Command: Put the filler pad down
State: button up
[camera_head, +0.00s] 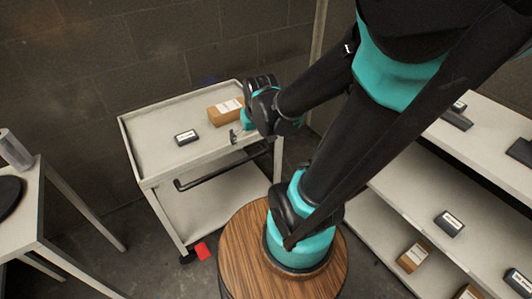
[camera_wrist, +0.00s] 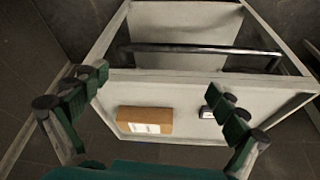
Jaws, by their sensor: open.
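A brown block with a white label (camera_head: 222,114) and a small black block with a pale label (camera_head: 187,137) lie apart on the top tray of a pale cart (camera_head: 150,150). I cannot tell which of them is the filler pad. My gripper (camera_head: 240,128) is at the cart's near right side, close to the brown block. In the wrist view my gripper (camera_wrist: 158,82) has its fingers wide apart with nothing held between them. The brown block (camera_wrist: 145,120) lies beyond them, and the black block (camera_wrist: 207,112) shows beside the right finger, which partly covers it.
The cart has a dark handle bar (camera_head: 225,166) on its near side and a lower shelf (camera_head: 205,205). White shelving (camera_head: 460,190) at the right holds several black and brown labelled pieces. A table (camera_head: 22,215) stands at the left. The tray's left part is bare.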

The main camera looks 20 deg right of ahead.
jog(key=s+d+f, duration=0.2)
jog(key=s+d, duration=0.1)
jog(key=s, duration=0.2)
jog(key=shift+s+f+m, duration=0.15)
jog(key=shift+s+m, duration=0.15)
jog(key=shift+s, duration=0.05)
dwell(0.7)
